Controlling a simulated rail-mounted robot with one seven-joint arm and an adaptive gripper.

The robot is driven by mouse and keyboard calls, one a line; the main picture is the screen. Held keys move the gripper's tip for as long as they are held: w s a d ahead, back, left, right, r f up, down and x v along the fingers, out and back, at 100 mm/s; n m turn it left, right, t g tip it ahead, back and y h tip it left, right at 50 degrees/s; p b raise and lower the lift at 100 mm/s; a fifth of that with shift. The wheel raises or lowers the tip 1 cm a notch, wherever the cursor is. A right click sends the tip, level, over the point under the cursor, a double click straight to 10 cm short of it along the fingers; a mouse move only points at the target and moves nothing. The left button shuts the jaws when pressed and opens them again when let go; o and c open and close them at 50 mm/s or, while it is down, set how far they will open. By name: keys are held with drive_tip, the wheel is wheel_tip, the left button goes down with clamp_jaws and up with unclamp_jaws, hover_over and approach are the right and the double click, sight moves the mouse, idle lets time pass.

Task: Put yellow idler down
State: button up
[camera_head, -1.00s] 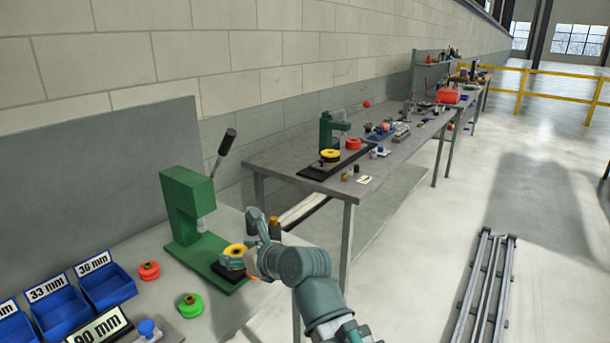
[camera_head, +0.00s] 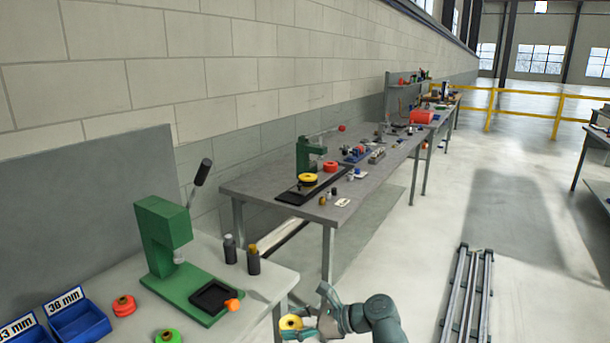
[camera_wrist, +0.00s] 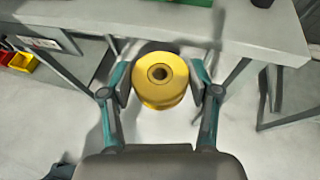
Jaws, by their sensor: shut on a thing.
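The yellow idler (camera_wrist: 161,78) is a round yellow roller with a hole in its middle. My gripper (camera_wrist: 160,84) is shut on it, one finger at each side. In the head view the held idler (camera_head: 291,322) is beside the front right edge of the near bench, over the floor. My gripper (camera_head: 311,322) comes in from the right. The green press (camera_head: 160,240) stands on the near bench, and its black square seat (camera_head: 214,298) is empty.
Near bench (camera_head: 262,287) carries a red roller (camera_head: 124,306), a green roller (camera_head: 168,337), dark bottles (camera_head: 253,261), an orange knob (camera_head: 232,305) and blue bins (camera_head: 78,322). A second bench (camera_head: 240,187) holds another press (camera_head: 305,155) with a yellow roller (camera_head: 307,179). Rails (camera_head: 467,295) lie on the floor.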

drive_tip(key=w+d+f+m+t+h, duration=0.1)
drive_tip(key=d+f+m+t, duration=0.15)
drive_tip(key=d, duration=0.65)
drive_tip(key=d+f+m+t+h, duration=0.15)
drive_tip(key=d+f, duration=0.25)
drive_tip(key=d, duration=0.6)
drive_tip(key=s+a+r+n+g+y, duration=0.15)
drive_tip(key=a+r, duration=0.25)
drive_tip(key=a, duration=0.6)
drive_tip(key=s+a+r+n+g, duration=0.15)
drive_tip(key=a+r, duration=0.25)
drive_tip(key=a, duration=0.6)
drive_tip(key=s+a+r+n+g+y, duration=0.15)
drive_tip(key=a+r, duration=0.25)
drive_tip(key=a, duration=0.6)
drive_tip(key=s+a+r+m+t+b, duration=0.1)
drive_tip(key=s+a+r+m+t, duration=0.1)
drive_tip(key=a+r, duration=0.45)
drive_tip(key=shift+w+d+r+m+t+h, duration=0.15)
drive_tip(key=shift+w+r+m+t+h, duration=0.4)
drive_tip(key=shift+w+m+t+h, duration=0.3)
drive_tip(key=shift+w+d+r+m+t+h, duration=0.15)
drive_tip(key=shift+w+r+m+t+h, duration=0.35)
drive_tip(key=shift+w+m+t+h, duration=0.35)
drive_tip(key=shift+w, duration=0.1)
